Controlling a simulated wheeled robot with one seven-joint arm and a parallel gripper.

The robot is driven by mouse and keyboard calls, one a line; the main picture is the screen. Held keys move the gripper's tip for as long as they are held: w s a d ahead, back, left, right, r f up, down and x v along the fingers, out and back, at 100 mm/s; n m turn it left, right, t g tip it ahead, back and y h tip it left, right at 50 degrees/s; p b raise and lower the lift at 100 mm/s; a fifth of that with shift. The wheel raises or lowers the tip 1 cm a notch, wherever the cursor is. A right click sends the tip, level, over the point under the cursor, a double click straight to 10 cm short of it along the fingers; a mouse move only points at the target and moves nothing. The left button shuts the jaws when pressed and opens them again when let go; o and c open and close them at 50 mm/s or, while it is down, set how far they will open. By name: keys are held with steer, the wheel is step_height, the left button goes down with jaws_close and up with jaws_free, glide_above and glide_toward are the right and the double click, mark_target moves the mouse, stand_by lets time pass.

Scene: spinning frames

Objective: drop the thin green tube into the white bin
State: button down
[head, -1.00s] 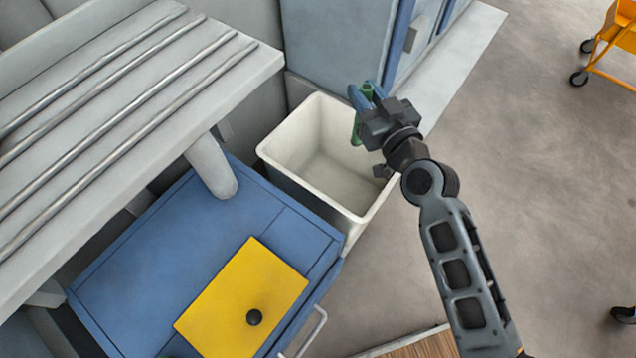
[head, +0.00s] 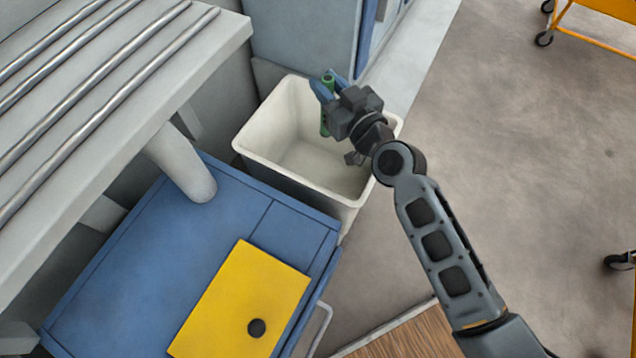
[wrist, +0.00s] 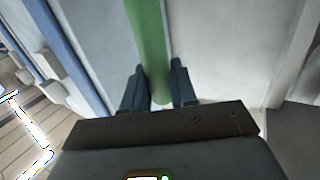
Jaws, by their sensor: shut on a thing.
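The thin green tube (head: 325,118) is held in my gripper (head: 326,86), with blue fingers on either side of it. In the head view the tube hangs roughly upright over the back right part of the white bin (head: 262,121). The bin is open at the top and its visible floor looks empty. In the wrist view the tube (wrist: 148,35) runs up from between the two dark fingers (wrist: 160,88) and leaves the top of the picture. The tube's lower part is partly hidden by the gripper in the head view.
A grey slatted bench (head: 110,110) is at the left. An orange cart (head: 600,18) is far right. The floor to the right is open.

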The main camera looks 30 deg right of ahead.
steer(key=c, duration=0.8)
jaws_free()
steer(key=s, duration=0.2)
steer(key=s+b, duration=0.1)
steer(key=s, duration=0.4)
steer(key=shift+d+r, duration=0.1)
steer(key=shift+d, duration=0.25)
steer(key=shift+s+r, duration=0.1)
steer(key=shift+s, duration=0.3)
steer(key=shift+d, duration=0.1)
